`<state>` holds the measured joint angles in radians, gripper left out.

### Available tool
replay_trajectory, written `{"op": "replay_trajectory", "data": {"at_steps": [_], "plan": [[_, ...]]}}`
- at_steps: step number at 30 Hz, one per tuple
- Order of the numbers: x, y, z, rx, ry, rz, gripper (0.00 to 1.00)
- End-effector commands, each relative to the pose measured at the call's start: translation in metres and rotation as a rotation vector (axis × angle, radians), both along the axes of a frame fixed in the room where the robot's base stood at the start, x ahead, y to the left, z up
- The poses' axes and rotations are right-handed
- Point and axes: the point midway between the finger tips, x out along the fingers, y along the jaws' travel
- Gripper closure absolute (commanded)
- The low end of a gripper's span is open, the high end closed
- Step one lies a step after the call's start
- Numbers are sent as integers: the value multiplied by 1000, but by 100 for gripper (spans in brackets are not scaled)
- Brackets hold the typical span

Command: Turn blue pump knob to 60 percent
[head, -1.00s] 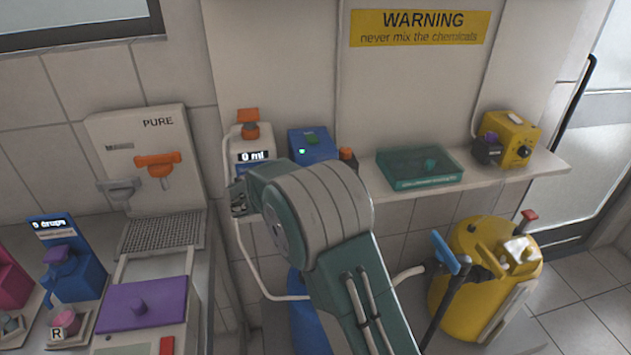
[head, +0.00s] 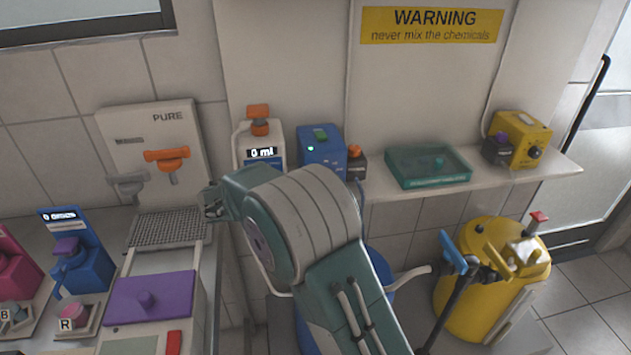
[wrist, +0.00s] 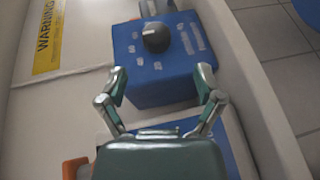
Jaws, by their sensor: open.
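The blue pump (head: 322,152) stands on the wall shelf in the head view, with a green button on top and a small lit green light. My gripper (wrist: 160,82) is open and empty. Its two fingers spread over the near part of the pump's face, and the knob lies beyond the fingertips, apart from them. In the head view my arm's end is at the left of the pump, and the knob is not visible there.
A white bottle with an orange cap (head: 259,140) stands left of the pump. A teal tray (head: 428,178) and a yellow pump (head: 518,140) stand farther right on the shelf (head: 520,172). A yellow barrel (head: 490,280) and a blue barrel (head: 376,295) are below.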

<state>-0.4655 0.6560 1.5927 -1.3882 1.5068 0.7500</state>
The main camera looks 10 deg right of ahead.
Motion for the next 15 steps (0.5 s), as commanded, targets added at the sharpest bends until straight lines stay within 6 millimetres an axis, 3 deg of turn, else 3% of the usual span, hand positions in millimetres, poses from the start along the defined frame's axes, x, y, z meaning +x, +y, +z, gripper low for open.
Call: {"op": "replay_trajectory", "data": {"at_steps": [6,15], "plan": [[-14,35,6,0,0,2,15],[-19,46,8,1,1,-1,15]]}}
